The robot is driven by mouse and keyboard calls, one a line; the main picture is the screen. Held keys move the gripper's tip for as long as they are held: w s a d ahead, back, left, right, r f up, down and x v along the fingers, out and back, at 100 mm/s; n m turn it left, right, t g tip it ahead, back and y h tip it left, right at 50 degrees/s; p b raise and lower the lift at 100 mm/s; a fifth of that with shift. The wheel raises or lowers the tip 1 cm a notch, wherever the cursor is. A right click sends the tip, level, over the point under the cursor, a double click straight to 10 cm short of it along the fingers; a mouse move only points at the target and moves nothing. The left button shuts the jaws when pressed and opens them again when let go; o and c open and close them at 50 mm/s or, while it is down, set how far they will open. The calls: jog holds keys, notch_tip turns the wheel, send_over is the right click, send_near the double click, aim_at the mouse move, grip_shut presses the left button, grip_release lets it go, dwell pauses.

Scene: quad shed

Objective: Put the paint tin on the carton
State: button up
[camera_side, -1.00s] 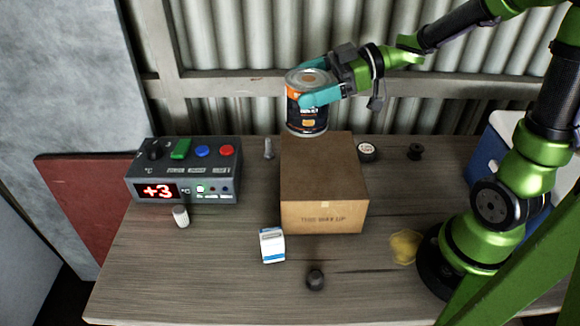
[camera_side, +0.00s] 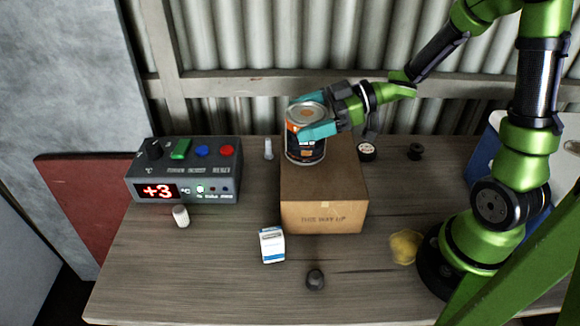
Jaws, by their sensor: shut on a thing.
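The paint tin (camera_side: 305,148) is a dark can with an orange and white label and a silver rim, held upright. My gripper (camera_side: 312,118) has teal fingers and is shut on the tin near its top. The carton (camera_side: 323,215) is a brown box with printing on its front, standing on the bench. The tin is over the back part of the carton's top. I cannot tell whether its base touches the carton.
A grey control box (camera_side: 185,172) with a red display stands at the left. A white bottle (camera_side: 181,216), a small blue and white box (camera_side: 272,245), a dark knob (camera_side: 315,279) and a yellow cloth-like patch (camera_side: 405,247) lie around the carton. A blue cooler (camera_side: 487,155) is at the right.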

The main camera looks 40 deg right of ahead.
jog(key=o, duration=1.2)
jog(key=shift+r, duration=0.15)
jog(key=v, duration=1.1)
jog(key=w+d+r+m+t+h, duration=0.65)
jog(key=r+m+h, duration=0.4)
jog(key=h, duration=0.35)
jog(key=s+a+f+m+g+y, duration=0.2)
jog(key=s+a+f+g, duration=0.1)
jog(key=s+a, duration=0.3)
jog(key=s+a+f+m+g+y, duration=0.2)
jog(key=s+a+f+g, duration=0.1)
jog(key=s+a+g, duration=0.2)
jog(key=s+a, duration=0.2)
jog(key=s, duration=0.1)
jog(key=shift+f, duration=0.4)
jog(key=shift+a, duration=0.1)
